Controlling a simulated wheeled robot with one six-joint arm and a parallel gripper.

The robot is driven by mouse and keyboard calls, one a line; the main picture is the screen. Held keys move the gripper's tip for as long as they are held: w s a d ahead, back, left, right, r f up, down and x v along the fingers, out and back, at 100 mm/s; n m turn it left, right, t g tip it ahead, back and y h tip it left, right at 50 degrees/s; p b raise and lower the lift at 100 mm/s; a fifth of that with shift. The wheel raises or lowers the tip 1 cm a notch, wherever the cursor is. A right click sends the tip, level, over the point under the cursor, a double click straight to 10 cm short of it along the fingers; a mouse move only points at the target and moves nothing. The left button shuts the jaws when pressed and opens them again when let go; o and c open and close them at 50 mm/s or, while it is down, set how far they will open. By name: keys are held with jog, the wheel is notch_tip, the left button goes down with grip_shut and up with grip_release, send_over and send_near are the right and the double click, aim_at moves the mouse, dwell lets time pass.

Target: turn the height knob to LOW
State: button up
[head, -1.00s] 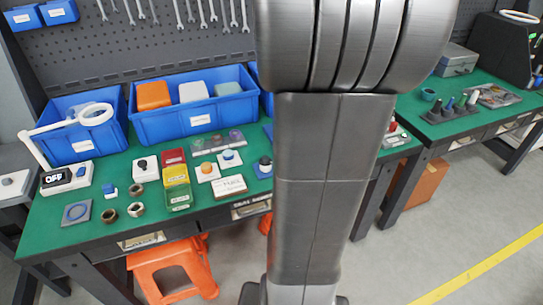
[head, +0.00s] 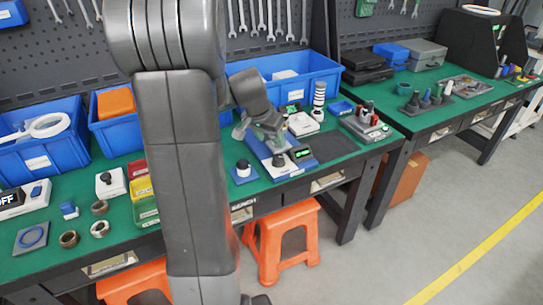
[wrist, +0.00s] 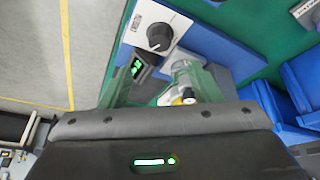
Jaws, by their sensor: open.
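A black round knob (head: 278,160) sits on a light panel at the front of a blue-based device (head: 298,168) on the green bench. The knob also shows in the wrist view (wrist: 159,36), on a white panel with small print I cannot read. A dark unit with a lit green display (wrist: 137,68) is beside the knob; the display shows in the head view (head: 302,154) too. My gripper (head: 262,132) is above the rear of this device, apart from the knob. In the wrist view its pale see-through fingers (wrist: 158,82) are spread, with nothing held. The knob's setting is not readable.
Another black knob on a blue base (head: 243,172) stands left of the device. A striped upright cylinder (head: 319,95) and a white unit (head: 303,124) are behind it. A dark mat (head: 335,146) to the right is bare. Blue bins (head: 330,75) line the back.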

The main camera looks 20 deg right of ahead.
aim_at(278, 157)
jog(key=x, duration=1)
jog(key=shift+f, duration=0.1)
jog(key=c, duration=1)
